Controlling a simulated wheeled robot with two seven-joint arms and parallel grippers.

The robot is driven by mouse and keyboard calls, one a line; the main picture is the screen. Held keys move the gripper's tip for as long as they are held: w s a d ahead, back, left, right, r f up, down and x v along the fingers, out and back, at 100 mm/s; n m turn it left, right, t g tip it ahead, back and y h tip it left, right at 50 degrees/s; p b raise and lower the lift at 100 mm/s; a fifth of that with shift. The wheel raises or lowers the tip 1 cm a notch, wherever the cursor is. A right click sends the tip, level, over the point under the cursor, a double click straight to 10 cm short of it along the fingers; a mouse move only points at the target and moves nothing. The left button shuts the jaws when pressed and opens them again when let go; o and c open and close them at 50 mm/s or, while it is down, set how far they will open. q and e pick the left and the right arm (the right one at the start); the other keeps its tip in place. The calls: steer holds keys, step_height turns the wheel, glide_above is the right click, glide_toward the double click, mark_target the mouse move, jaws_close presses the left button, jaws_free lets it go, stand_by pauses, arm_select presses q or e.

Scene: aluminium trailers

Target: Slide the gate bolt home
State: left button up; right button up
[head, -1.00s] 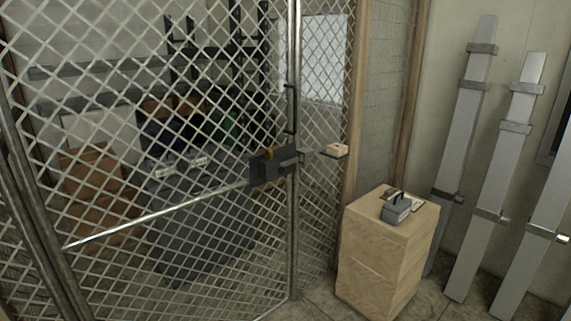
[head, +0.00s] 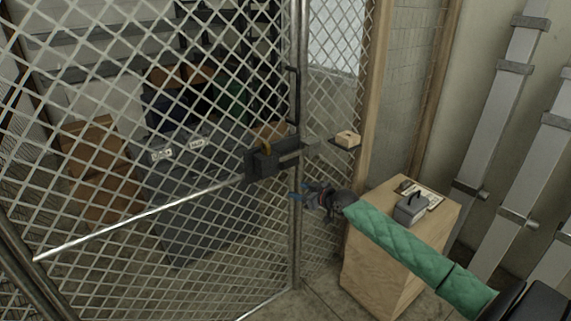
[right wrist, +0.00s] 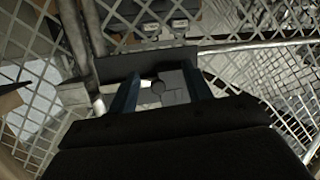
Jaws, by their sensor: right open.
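The gate (head: 110,175) is a metal mesh panel in a tube frame. A dark bolt housing (head: 262,163) with a small orange-yellow part on top sits on it beside the gate's upright edge, and a grey bar (head: 290,157) runs right from it. I cannot tell how far the bolt extends. My right gripper (head: 299,191) is open and empty, just below and right of the housing. In the right wrist view its two blue fingers (right wrist: 163,80) stand apart, with a grey block and a round knob (right wrist: 158,87) showing between them; contact is unclear. My left gripper is out of view.
A dark pull handle (head: 294,95) is above the housing. A small ledge with a pale block (head: 347,139) sits right of the gate edge. Metal posts lean at the right wall.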

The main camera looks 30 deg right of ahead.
mark_target(282, 167)
steer(key=w+r+t, duration=0.1)
steer(key=w, duration=0.1)
steer(key=w+r+t+p, duration=0.1)
steer(key=w+r, duration=0.1)
steer(key=w+r+t+p, duration=0.1)
steer(key=w+r, duration=0.1)
steer(key=w, duration=0.1)
steer(key=shift+a, duration=0.15)
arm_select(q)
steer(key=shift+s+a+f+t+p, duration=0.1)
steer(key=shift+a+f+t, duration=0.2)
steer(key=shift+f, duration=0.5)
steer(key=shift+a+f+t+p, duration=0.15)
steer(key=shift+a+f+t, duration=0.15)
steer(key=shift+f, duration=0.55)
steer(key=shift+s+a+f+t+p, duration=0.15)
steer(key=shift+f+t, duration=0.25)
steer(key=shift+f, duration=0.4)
arm_select(e)
steer(key=shift+w+a+f, duration=0.1)
steer(key=shift+w+a, duration=0.1)
steer(key=shift+w, duration=0.6)
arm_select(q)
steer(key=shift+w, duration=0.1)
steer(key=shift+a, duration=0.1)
arm_select(e)
jaws_close()
